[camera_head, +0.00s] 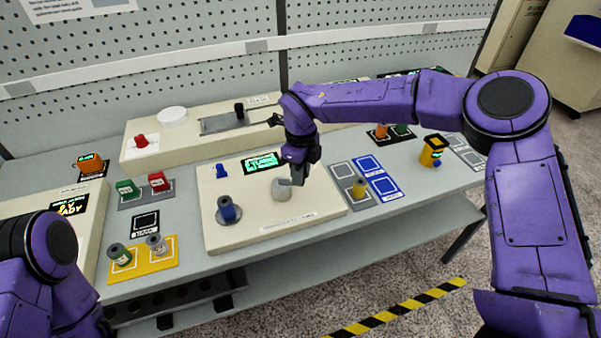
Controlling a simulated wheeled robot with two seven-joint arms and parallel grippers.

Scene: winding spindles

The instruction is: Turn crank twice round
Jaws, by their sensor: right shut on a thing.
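The crank (281,191) shows as a pale grey round piece on the cream winding board in the middle of the bench. My right gripper (297,177) reaches down from above at its right side, pointing down, and is shut on the crank. The fingers cover its grip, so the exact contact is hidden. A blue spool (229,210) stands on a dark round spindle base to the left of the crank. A small screen (262,163) with green lines is behind the crank. My left arm shows at the lower left, but its gripper is out of view.
Green and grey spools stand on a yellow mat (160,262) at left. Green and red blocks sit on a grey mat (137,201) behind it. Blue and grey pads (383,186) with an olive spool lie right of the board. A yellow-black item (432,151) stands farther right.

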